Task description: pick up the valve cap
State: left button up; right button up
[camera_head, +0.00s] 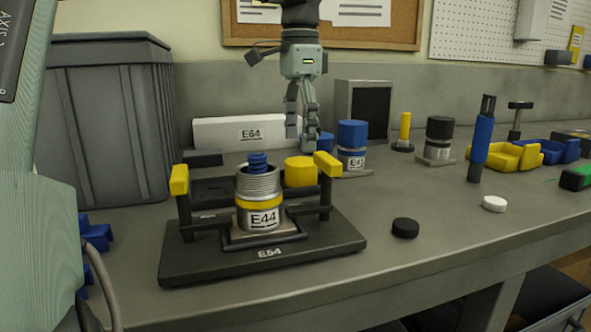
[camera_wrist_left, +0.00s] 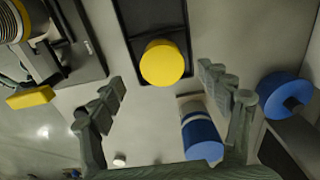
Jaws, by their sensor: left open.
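A round yellow cap (camera_head: 300,171) sits in a dark tray (camera_wrist_left: 127,35) behind the right side of the E44 valve body; it also shows in the wrist view (camera_wrist_left: 165,62). I cannot tell for certain that it is the valve cap. The E44 body (camera_head: 259,199) stands upright on the black E54 plate (camera_head: 262,263), with bare threads and a blue core at its top. My left gripper (camera_head: 301,130) points down above and behind the yellow cap. In the wrist view it is open (camera_wrist_left: 160,80), fingers apart, nothing between them held. My right gripper is not in view.
Yellow-ended posts (camera_head: 328,165) flank the valve body. A blue-topped E43 cylinder (camera_head: 351,146) stands right of my gripper. A black disc (camera_head: 405,228) and white disc (camera_head: 494,203) lie on the bench. A grey bin (camera_head: 108,120) is at left. The front-right bench is mostly clear.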

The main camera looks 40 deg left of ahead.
aim_at(301, 161)
pick_arm(q)
jog(key=shift+w+f, duration=0.1)
jog(key=shift+f, duration=0.7)
jog(key=f, duration=0.4)
jog(key=shift+w+f, duration=0.2)
jog(key=shift+f, duration=0.05)
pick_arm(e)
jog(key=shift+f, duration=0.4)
pick_arm(q)
jog(key=shift+c, duration=0.5)
jog(key=c, duration=1)
jog(key=shift+r, duration=0.15)
jog(key=shift+c, duration=0.2)
